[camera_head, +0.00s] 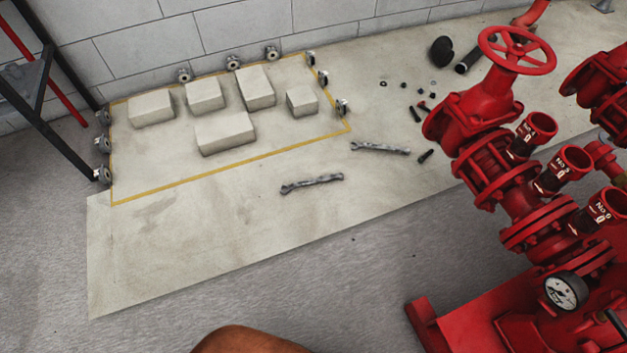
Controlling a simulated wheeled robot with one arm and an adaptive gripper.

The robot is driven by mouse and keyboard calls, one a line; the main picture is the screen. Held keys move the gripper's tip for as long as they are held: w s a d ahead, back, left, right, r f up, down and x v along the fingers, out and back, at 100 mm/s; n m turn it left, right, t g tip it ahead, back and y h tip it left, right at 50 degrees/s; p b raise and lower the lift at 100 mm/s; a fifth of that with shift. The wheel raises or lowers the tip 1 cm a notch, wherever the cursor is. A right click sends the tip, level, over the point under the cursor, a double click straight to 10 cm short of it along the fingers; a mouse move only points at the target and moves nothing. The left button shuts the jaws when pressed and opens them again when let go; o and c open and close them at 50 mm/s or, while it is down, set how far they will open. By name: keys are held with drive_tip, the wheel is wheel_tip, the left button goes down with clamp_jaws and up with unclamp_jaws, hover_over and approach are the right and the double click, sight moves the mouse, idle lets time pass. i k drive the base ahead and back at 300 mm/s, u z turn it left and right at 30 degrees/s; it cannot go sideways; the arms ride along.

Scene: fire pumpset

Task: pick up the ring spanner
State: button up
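Two grey metal spanners lie apart and flat on the pale concrete strip, in front of the yellow-outlined area. The nearer spanner (312,184) is left of the farther spanner (380,148), which lies closer to the red pump pipework. Their ends are too small to tell surely which one is the ring spanner. Nothing is touching either of them. My gripper is not in view. An orange-brown rounded shape shows at the bottom edge; I cannot tell what it is.
Several pale blocks (225,134) stand inside the yellow outline (235,171), with small metal fittings along its edges. Red valves and pipework (510,180) with a handwheel (517,50) fill the right side. Small dark parts lie near the farther spanner. The floor in front is clear.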

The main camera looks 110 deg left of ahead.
sight(295, 185)
drive_tip(key=u, duration=3.7)
